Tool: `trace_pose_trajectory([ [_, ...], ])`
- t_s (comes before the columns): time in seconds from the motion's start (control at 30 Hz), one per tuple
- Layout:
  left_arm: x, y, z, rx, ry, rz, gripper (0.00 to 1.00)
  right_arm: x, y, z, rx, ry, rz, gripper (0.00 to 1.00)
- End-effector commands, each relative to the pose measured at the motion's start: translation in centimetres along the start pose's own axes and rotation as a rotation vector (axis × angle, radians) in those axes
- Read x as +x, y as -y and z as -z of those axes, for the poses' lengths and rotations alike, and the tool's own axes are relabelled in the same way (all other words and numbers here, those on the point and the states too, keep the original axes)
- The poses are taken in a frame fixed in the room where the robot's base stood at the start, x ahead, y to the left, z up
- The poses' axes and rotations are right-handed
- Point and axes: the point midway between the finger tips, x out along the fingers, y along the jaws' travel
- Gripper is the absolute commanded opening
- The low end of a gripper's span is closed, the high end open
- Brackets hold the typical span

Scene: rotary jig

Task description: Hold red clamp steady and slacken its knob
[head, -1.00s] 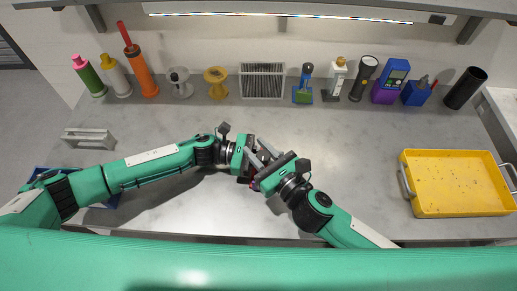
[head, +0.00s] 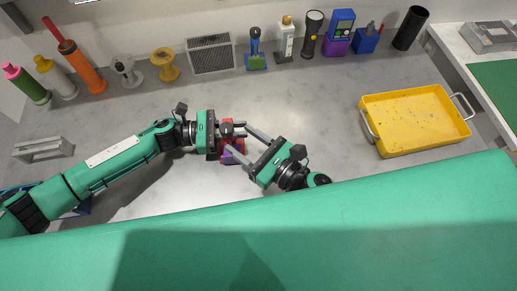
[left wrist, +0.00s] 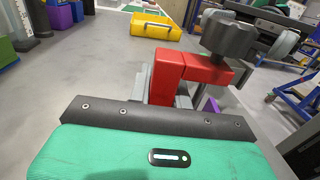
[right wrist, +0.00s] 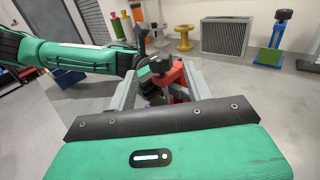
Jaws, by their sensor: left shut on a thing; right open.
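The red clamp (head: 239,128) stands in the middle of the bench; its body (left wrist: 196,68) and dark knob (left wrist: 229,36) show large in the left wrist view. The knob also shows dark in the head view (head: 226,129). My left gripper (head: 227,140) comes in from the left and is shut on the clamp's red body. My right gripper (head: 241,142) is open, from the lower right. In the right wrist view its two fingers flank the knob (right wrist: 160,65) and the red body (right wrist: 172,77), with gaps visible. Whether a finger touches the knob cannot be told.
A purple part (head: 232,157) shows just below the clamp. A yellow tray (head: 412,151) lies to the right. Bottles, tools and a grey filter (head: 210,55) line the back. A grey handled block (head: 43,149) sits at left. Bare bench lies between clamp and tray.

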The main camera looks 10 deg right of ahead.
Motion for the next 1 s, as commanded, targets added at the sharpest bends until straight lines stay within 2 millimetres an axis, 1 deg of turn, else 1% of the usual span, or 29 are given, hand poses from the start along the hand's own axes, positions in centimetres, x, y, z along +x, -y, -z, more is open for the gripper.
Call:
trace_pose_trajectory([
  [0.03,0.0,0.1,0.1,-0.001,-0.001,0.000,0.00,-0.8,-0.1,0.1,0.001,-0.002,0.000,0.52],
  [0.13,0.0,0.1,0.1,-0.001,-0.001,0.000,0.00,-2.0,-0.1,0.1,0.000,-0.003,0.000,0.52],
  [0.33,0.0,0.1,0.1,-0.001,-0.001,0.000,0.00,-3.6,0.0,0.1,0.001,-0.001,0.001,0.52],
  [0.53,0.0,0.1,0.1,-0.001,-0.001,0.000,0.00,-4.2,-0.1,0.0,0.000,0.000,-0.001,0.52],
  [0.9,0.0,0.0,0.1,-0.001,-0.001,0.000,0.00,-4.2,0.0,0.0,0.000,0.001,-0.001,0.52],
  [0.93,0.0,0.1,0.1,-0.001,-0.001,0.000,0.26,-4.2,0.0,0.0,0.000,0.001,-0.001,0.52],
  [1.0,0.0,0.0,0.1,-0.001,-0.001,0.000,0.39,-4.2,0.0,0.0,0.000,0.001,-0.001,0.52],
])
